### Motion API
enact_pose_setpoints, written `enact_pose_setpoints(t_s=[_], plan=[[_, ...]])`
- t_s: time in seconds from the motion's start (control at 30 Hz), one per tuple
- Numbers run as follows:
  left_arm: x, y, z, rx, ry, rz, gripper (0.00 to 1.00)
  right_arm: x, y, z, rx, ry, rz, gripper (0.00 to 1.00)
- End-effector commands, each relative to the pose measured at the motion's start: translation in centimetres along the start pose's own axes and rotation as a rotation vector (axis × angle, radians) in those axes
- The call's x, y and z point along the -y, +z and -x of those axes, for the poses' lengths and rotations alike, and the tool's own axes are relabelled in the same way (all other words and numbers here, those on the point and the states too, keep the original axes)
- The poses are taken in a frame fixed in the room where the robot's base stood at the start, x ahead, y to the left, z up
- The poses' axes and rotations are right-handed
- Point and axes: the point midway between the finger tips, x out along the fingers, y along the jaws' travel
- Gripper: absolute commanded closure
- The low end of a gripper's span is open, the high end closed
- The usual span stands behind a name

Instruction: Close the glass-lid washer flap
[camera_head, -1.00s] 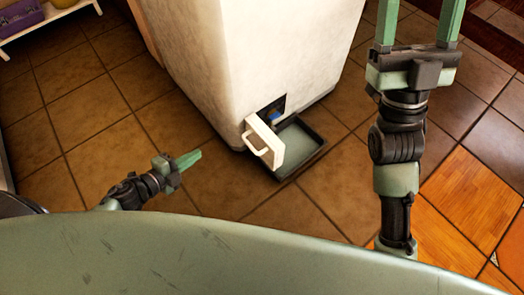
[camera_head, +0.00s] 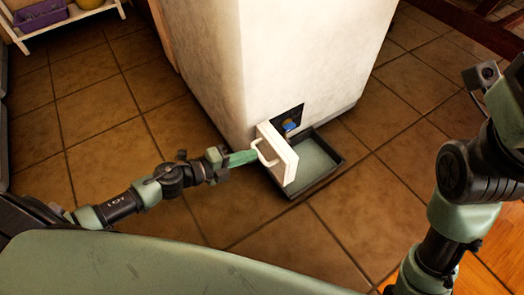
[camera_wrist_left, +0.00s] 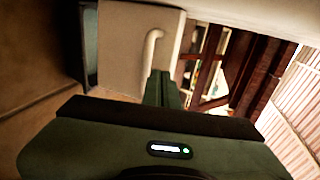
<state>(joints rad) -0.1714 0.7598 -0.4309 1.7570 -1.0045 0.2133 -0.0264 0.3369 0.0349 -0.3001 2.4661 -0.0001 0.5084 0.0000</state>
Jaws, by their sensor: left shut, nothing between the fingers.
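The washer (camera_head: 270,60) is a tall white box on the tiled floor. Its small white flap (camera_head: 284,158) stands open near the bottom, with a white loop handle (camera_head: 262,152) facing left. Behind the flap is a dark opening (camera_head: 289,118) with something blue inside. My left gripper (camera_head: 252,156) is shut and empty, its green fingertips right at the handle; I cannot tell whether they touch. In the left wrist view the fingers (camera_wrist_left: 162,88) point at the flap (camera_wrist_left: 130,50), just below the handle (camera_wrist_left: 151,46). My right arm shows at the right, but its fingers are out of frame.
A dark shallow tray (camera_head: 338,163) lies on the floor under the opening, right beside the flap. A white shelf (camera_head: 72,14) with a purple bin (camera_head: 40,14) stands at the top left. The tiled floor left of the washer is clear.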

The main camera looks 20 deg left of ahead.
Motion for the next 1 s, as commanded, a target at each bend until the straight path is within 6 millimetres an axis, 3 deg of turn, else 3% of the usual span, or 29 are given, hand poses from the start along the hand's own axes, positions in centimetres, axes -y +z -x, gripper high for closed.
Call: enact_pose_setpoints(t_s=[0.1,0.33,1.0], plan=[[0.4,0.1,-2.0,-0.001,-0.003,-0.004,1.0,0.1,-0.2,-0.1,-0.011,-0.004,0.002,0.36],[1.1,0.1,-4.1,0.0,-0.002,0.0,1.0,0.1,-0.3,-0.3,-0.016,-0.006,0.002,0.36],[1.4,-0.1,-4.8,0.015,-0.001,0.007,1.0,0.1,-0.4,-0.8,-0.02,-0.007,0.002,0.36]])
